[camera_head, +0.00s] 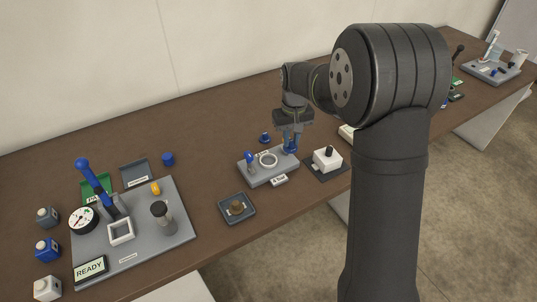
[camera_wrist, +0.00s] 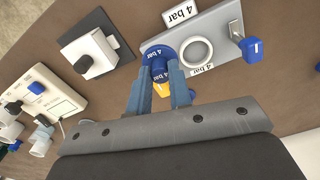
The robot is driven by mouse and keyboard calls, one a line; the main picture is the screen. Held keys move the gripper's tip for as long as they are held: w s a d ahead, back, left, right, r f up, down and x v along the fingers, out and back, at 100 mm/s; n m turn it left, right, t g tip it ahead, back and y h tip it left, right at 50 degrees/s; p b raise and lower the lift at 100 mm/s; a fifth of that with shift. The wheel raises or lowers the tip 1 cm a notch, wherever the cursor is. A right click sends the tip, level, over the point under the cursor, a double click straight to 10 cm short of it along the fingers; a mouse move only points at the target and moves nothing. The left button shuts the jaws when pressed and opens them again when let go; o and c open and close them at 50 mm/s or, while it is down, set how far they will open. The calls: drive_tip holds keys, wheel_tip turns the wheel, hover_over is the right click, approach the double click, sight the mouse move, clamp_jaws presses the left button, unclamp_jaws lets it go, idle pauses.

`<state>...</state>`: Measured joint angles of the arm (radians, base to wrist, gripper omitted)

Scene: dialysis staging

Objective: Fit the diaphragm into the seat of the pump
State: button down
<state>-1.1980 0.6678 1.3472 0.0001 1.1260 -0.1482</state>
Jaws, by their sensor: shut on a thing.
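My gripper (camera_head: 291,143) is above the right end of a small grey pump block (camera_head: 285,173) in the head view. In the wrist view its two blue-grey fingers (camera_wrist: 160,88) are shut on a blue knobbed disc marked "4 bar" (camera_wrist: 156,51), which looks like the diaphragm. The pump carries a white ring seat (camera_head: 268,160), which also shows in the wrist view (camera_wrist: 196,38) with its centre open. The disc is beside the ring, apart from its opening; its height over the block is hard to tell. A blue lever (camera_wrist: 251,49) stands on the block's other side.
A white block with a black knob (camera_head: 327,158) stands right of the pump. A dark tray with a brown part (camera_head: 237,207) lies in front. A small blue part (camera_head: 265,138) stands behind. A grey board with a gauge (camera_head: 180,237) fills the left.

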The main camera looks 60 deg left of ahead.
drive_tip(key=s+a+f, duration=0.4)
drive_tip(key=a, duration=0.1)
drive_tip(key=shift+s+a+f, duration=0.15)
drive_tip(key=shift+s, duration=0.25)
drive_tip(key=shift+f, duration=2)
drive_tip(key=shift+f, duration=0.2)
drive_tip(key=c, duration=1.3)
unclamp_jaws()
drive_tip(key=shift+r, duration=0.1)
wheel_tip(320, 180, up, 12)
drive_tip(key=shift+r, duration=0.15)
